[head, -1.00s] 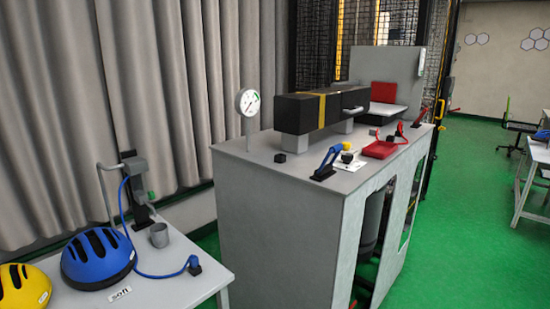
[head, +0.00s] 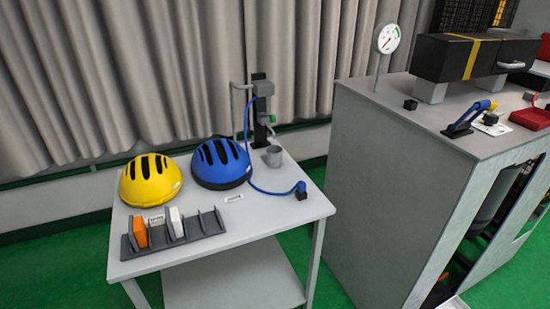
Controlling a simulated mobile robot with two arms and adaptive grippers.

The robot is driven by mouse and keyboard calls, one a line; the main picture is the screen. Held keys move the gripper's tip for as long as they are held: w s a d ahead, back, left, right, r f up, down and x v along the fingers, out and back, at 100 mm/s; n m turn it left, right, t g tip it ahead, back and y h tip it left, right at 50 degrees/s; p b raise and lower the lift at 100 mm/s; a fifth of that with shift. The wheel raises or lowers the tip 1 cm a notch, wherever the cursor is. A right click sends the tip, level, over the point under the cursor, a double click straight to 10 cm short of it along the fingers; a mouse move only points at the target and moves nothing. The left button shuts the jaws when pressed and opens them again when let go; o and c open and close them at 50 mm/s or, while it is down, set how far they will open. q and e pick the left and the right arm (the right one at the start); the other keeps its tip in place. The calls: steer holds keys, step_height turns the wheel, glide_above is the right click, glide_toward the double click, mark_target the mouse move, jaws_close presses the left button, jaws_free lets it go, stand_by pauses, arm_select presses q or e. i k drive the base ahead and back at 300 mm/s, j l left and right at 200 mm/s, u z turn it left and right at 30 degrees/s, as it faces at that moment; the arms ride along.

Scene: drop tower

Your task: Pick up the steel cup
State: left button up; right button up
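The steel cup (head: 273,157) is a small grey cylinder, upright on the white side table (head: 283,213) near its back right corner. It stands just in front of a dark post fixture (head: 261,110) with a grey head. A blue hose (head: 256,186) runs from the fixture past the cup's left side to a dark blue end piece (head: 300,190) on the table. Neither of my grippers shows in the head view.
A blue helmet (head: 220,163) and a yellow helmet (head: 151,180) sit left of the cup. A dark rack (head: 205,228) holding an orange and a white item lies at the front. A grey cabinet (head: 400,180) stands to the right. Green floor is open in front.

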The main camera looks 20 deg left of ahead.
mark_target(274, 152)
steer(key=i+j+u, duration=0.15)
steer(key=j+u, duration=0.35)
steer(key=i+j+u, duration=0.2)
steer(key=u, duration=0.25)
steer(key=i+j+u, duration=0.25)
steer(key=u, duration=0.25)
